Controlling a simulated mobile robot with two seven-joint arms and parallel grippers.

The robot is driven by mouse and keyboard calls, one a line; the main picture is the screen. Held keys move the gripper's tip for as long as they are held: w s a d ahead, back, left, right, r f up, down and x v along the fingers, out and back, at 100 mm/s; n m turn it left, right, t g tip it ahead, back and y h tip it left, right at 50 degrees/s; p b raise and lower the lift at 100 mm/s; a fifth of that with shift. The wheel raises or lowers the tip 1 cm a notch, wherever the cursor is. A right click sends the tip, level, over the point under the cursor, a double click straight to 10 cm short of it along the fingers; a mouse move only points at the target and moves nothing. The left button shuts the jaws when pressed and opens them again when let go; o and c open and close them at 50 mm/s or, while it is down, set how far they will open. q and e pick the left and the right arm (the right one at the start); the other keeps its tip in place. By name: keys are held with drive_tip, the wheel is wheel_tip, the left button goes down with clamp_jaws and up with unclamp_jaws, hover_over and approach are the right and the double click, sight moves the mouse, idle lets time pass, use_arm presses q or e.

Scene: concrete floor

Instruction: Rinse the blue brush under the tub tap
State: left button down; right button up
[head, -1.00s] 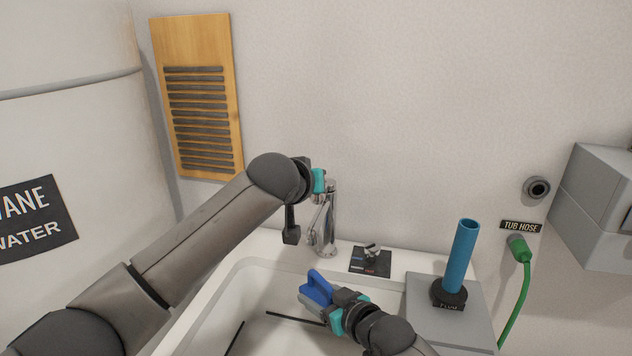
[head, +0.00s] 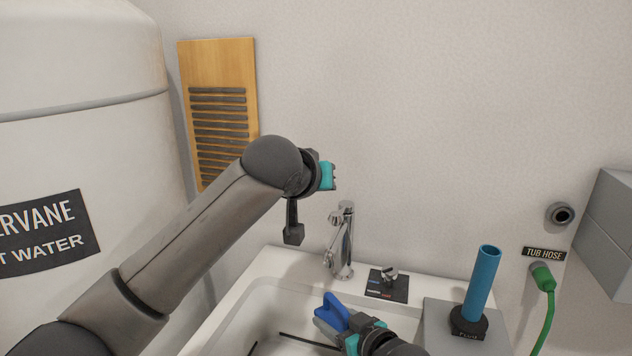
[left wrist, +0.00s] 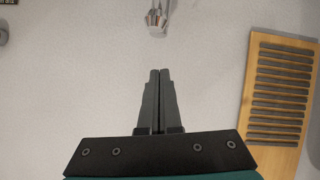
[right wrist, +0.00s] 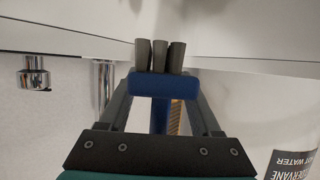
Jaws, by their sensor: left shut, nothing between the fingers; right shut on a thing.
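The blue brush (head: 336,309) is held over the white tub in my right gripper (head: 337,328), which is shut on it. In the right wrist view, the brush's blue block (right wrist: 163,87) with dark grey bristle tufts lies between the fingers. The chrome tap (head: 340,243) stands on the tub's back rim, beyond the brush; no water stream can be seen. My left gripper (head: 333,176) is shut and empty, above and slightly left of the tap top. Its closed fingers (left wrist: 160,80) show in the left wrist view, with the tap (left wrist: 155,18) beyond, apart from them.
The white tub (head: 262,297) has a dark control plate with a small lever (head: 388,283) right of the tap. A blue tube on a black base (head: 482,285) stands on a grey block at right. A green hose (head: 546,290), wooden slatted board (head: 217,65) and water tank (head: 75,150) surround it.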

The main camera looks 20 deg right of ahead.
use_arm(q)
drive_tip(key=shift+v, duration=2.65)
